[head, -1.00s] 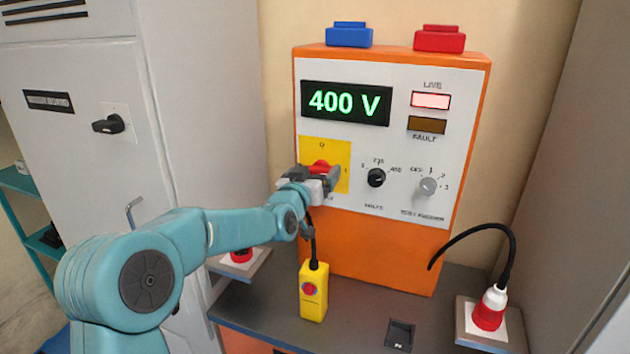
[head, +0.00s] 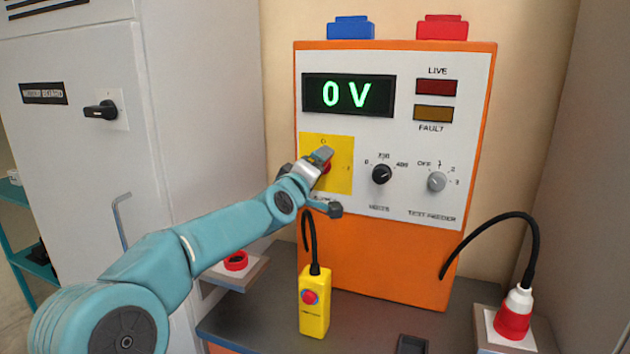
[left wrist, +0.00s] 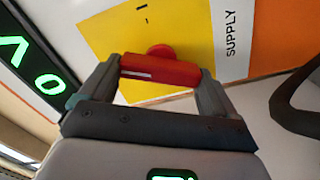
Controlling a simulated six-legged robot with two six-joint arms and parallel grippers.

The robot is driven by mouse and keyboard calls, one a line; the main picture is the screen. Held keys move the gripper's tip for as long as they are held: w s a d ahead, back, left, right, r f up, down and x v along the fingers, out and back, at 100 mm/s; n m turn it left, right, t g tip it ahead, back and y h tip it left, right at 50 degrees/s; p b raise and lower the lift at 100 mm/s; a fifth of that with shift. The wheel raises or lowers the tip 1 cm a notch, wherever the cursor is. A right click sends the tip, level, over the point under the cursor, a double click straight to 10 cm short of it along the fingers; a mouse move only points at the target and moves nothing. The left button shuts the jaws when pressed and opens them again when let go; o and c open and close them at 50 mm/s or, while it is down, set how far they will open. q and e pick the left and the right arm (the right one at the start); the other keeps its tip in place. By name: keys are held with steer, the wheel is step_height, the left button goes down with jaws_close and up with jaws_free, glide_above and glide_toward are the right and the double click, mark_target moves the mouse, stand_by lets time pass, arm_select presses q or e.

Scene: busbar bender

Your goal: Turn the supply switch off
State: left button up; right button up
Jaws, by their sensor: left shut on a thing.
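The supply switch is a red handle (left wrist: 160,70) on a yellow plate (head: 341,177) on the orange and white test panel. In the left wrist view the word SUPPLY stands beside the plate. My left gripper (head: 323,160) is at the switch, its fingers on either side of the red handle and shut on it. In the head view the gripper hides most of the handle. The display (head: 348,95) reads 0 V in green. The LIVE lamp (head: 436,88) is dark red and looks unlit. My right gripper is not in view.
A volts knob (head: 382,174) and a grey test feeder knob (head: 437,182) are right of the switch. A yellow pendant with a red button (head: 314,305) stands on the bench below. A red plug with a black cable (head: 514,314) is at right.

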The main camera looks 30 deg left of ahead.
arm_select(q)
steer(key=shift+a+r+n+b, duration=0.15)
steer(key=shift+n+b, duration=0.7)
steer(key=shift+n, duration=1.95)
steer(key=o, duration=0.8)
steer(key=shift+c, duration=0.2)
steer(key=b+v, duration=0.1)
steer(key=v, duration=1.5)
steer(key=shift+d, duration=0.25)
steer(key=shift+s, duration=0.25)
